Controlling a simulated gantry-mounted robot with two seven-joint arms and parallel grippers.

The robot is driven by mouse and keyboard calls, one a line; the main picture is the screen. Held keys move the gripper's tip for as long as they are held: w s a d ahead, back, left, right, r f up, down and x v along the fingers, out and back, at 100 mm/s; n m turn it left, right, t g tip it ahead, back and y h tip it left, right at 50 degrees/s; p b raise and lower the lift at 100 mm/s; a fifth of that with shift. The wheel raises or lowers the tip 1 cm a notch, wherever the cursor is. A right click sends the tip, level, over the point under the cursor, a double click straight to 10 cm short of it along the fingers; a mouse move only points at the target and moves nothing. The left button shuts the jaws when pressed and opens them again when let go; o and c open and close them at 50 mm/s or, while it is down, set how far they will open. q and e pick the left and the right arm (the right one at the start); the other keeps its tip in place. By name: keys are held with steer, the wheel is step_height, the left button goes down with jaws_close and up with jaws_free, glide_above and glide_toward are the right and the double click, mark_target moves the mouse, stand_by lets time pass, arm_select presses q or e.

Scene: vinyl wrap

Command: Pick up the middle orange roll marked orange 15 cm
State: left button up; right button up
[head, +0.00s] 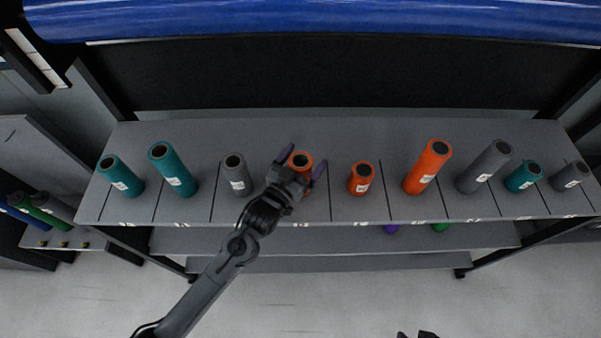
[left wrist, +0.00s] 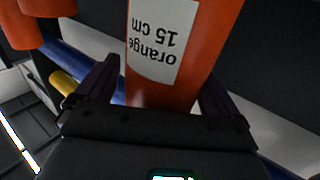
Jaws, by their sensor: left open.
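An orange roll (head: 301,160) stands at the left of the three orange rolls on the grey shelf (head: 335,208). In the left wrist view this roll (left wrist: 207,50) carries a white label reading "orange 15 cm", upside down. My left gripper (head: 302,165) is open, with one finger on each side of the roll. In the left wrist view gaps show between the roll and the fingers (left wrist: 160,80). The roll's lower part is hidden by the gripper. A shorter orange roll (head: 361,178) and a taller one (head: 428,167) stand to its right. Dark tips, perhaps my right gripper (head: 418,334), show at the bottom edge.
A grey roll (head: 236,174) stands close left of my gripper. Teal rolls (head: 172,169) stand farther left; grey (head: 484,167) and teal (head: 523,176) rolls stand at right. Thin dark lines divide the shelf. A blue wrap (head: 320,20) spans the top.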

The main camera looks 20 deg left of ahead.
arm_select(q)
steer(key=shift+w, duration=0.1)
steer(key=c, duration=1.6)
steer(key=shift+r, duration=0.15)
